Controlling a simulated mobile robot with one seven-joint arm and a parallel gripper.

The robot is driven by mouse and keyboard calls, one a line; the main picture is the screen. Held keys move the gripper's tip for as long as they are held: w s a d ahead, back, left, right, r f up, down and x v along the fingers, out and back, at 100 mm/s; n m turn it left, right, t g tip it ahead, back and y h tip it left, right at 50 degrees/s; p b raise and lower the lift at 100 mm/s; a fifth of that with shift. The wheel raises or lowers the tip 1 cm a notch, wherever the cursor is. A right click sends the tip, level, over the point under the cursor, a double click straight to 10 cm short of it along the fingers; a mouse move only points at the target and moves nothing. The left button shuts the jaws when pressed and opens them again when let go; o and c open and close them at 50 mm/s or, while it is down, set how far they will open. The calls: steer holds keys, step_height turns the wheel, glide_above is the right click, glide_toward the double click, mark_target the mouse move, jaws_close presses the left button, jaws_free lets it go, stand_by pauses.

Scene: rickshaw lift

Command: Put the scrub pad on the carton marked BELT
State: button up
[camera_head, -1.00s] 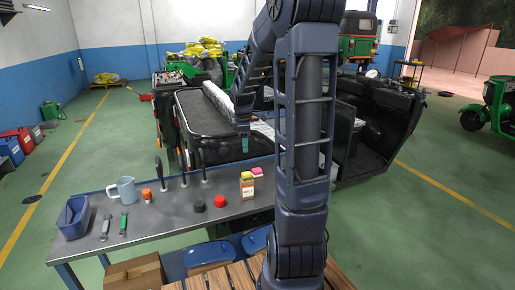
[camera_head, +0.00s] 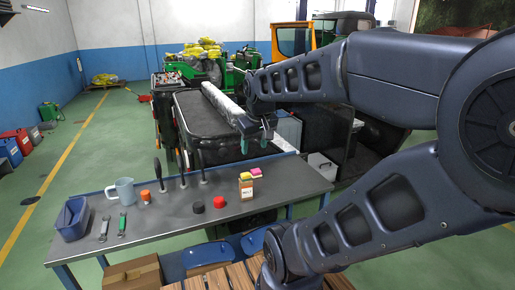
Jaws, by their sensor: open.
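The carton marked BELT (camera_head: 247,194), small with a white label, stands on the grey workbench (camera_head: 150,222) near its right part. A bright yellow patch tops it; I cannot tell whether this is part of the carton or a separate piece. A small pink-topped block (camera_head: 256,172), likely the scrub pad, shows just behind and right of the carton; whether it touches the carton is unclear. My gripper (camera_head: 256,145) is open and empty, with teal fingertips apart, pointing down above and beyond the pink block.
Black (camera_head: 198,207) and red (camera_head: 219,202) round caps sit left of the carton. Upright black tools, an orange-capped jar (camera_head: 146,196), a mug (camera_head: 124,190), and a blue bin (camera_head: 72,218) stand farther left. A dark vehicle is behind the bench; blue stools are in front.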

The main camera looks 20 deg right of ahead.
steer(key=shift+s+a+m, duration=0.1)
steer(key=shift+s+m, duration=0.7)
steer(key=shift+s, duration=0.6)
